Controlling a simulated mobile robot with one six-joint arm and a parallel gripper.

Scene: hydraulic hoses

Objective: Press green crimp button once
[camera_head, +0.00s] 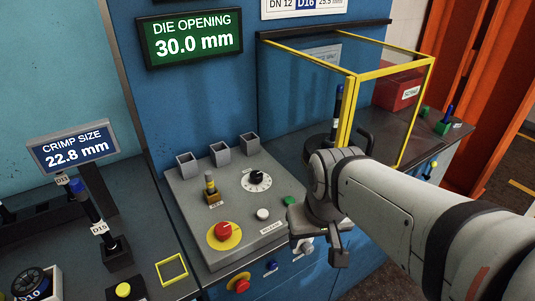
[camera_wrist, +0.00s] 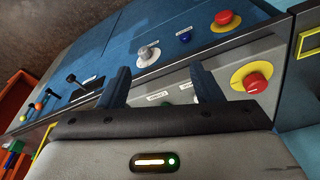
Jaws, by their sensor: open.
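The green button (camera_head: 290,201) is a small round cap on the right part of the sloped grey control panel (camera_head: 190,212), partly crowded by my gripper in the head view. In the wrist view a small dark green cap (camera_wrist: 166,103) shows between the fingers, partly hidden by the gripper body. My gripper (camera_head: 322,248) is just right of the button, over the panel's right front edge. In the wrist view my gripper (camera_wrist: 160,80) has its two dark fingers wide apart with nothing between them. I cannot tell whether it touches the panel.
A red emergency button (camera_head: 223,230) on a yellow disc, a white button (camera_head: 263,214) and a dial (camera_head: 257,180) are on the same panel. A yellow-framed clear guard (camera_head: 352,100) stands behind my arm.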

